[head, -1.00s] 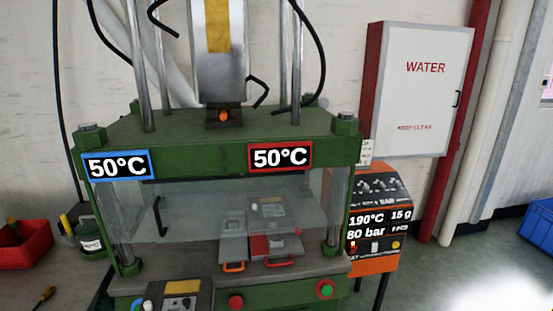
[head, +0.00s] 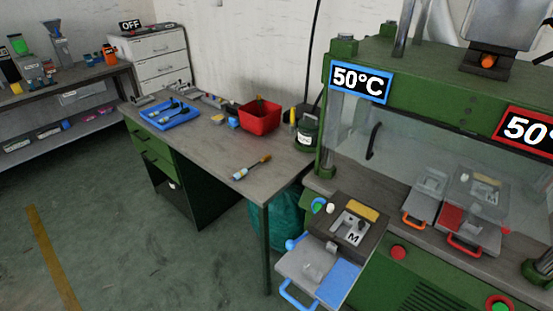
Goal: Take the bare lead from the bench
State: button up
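The bench (head: 215,150) is a grey-topped worktable with green drawers, left of the press in the head view. A blue tray (head: 188,121) lies on its left part with small dark items in it. They are too small to tell whether one is the bare lead. More small dark and grey pieces lie along the bench's back edge. A screwdriver-like tool or brush (head: 252,167) with a pale blue end lies near the front right. My gripper is not in view.
A red bin (head: 260,118) and a dark green canister (head: 307,134) stand at the bench's back right. The green press (head: 345,135) fills the right, with a blue-handled plate (head: 320,270) jutting out in front. Shelving (head: 70,130) stands far left. The floor before the bench is clear.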

aim_at(241, 174)
jog(key=i+j, duration=0.35)
jog(key=j, duration=0.15)
jog(key=i+j, duration=0.3)
jog(key=j, duration=0.75)
